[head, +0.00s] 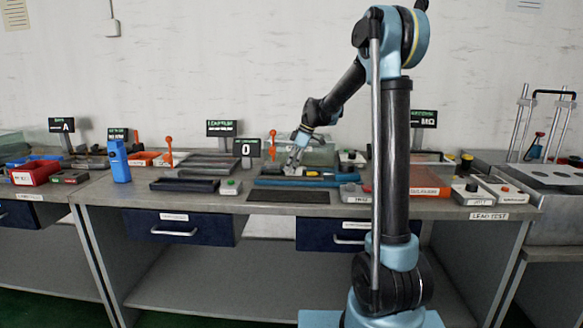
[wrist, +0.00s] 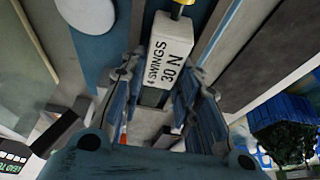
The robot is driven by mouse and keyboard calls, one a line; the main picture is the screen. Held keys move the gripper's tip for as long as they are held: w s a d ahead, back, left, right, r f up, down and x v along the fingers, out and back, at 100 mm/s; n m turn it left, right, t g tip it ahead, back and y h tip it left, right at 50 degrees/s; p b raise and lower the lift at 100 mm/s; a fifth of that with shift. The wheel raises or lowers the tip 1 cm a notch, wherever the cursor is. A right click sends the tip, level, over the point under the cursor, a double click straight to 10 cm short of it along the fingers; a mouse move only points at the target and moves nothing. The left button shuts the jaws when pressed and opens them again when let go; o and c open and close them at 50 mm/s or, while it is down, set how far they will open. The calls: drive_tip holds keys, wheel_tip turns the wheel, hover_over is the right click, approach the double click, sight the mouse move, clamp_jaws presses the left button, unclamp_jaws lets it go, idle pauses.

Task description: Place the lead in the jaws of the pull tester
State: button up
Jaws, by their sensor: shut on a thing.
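In the head view my gripper (head: 297,160) is low over the back middle of the bench, beside a long blue fixture (head: 318,181). In the wrist view my gripper's two blue-grey fingers (wrist: 160,82) stand either side of a small dark green piece (wrist: 153,97). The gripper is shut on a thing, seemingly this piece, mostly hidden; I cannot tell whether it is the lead. A pale block marked "SWINGS 30 N" (wrist: 170,50) lies just beyond, with a yellow-topped post at its far end. I cannot make out the pull tester's jaws.
A dark mat (head: 288,196) lies at the front edge of the bench. A black tray (head: 184,185) and a blue upright device (head: 119,161) stand to the left. A blue crate (wrist: 280,112) shows in the wrist view.

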drive_tip(key=o, duration=1.1)
drive_tip(key=v, duration=1.2)
drive_tip(key=s+d+f+m, duration=0.1)
drive_tip(key=s+d+m, duration=0.4)
drive_tip(key=s, duration=0.5)
drive_tip(key=s+d+f+m+h, duration=0.1)
drive_tip(key=s+d+f+m, duration=0.3)
drive_tip(key=s+f, duration=0.3)
drive_tip(key=s+d+f+m+t+h, duration=0.1)
drive_tip(key=s+d+f+m, duration=0.3)
drive_tip(key=s, duration=0.9)
drive_tip(key=s+d+f+m+t+h, duration=0.1)
drive_tip(key=s+d+f+m, duration=0.3)
drive_tip(key=s+f, duration=0.6)
drive_tip(key=shift+s+d+f+h, duration=0.1)
drive_tip(key=shift+d+h, duration=0.25)
drive_tip(key=shift+d, duration=0.3)
drive_tip(key=shift+s+d+h, duration=0.15)
drive_tip(key=shift+d+h, duration=0.2)
drive_tip(key=shift+d, duration=0.25)
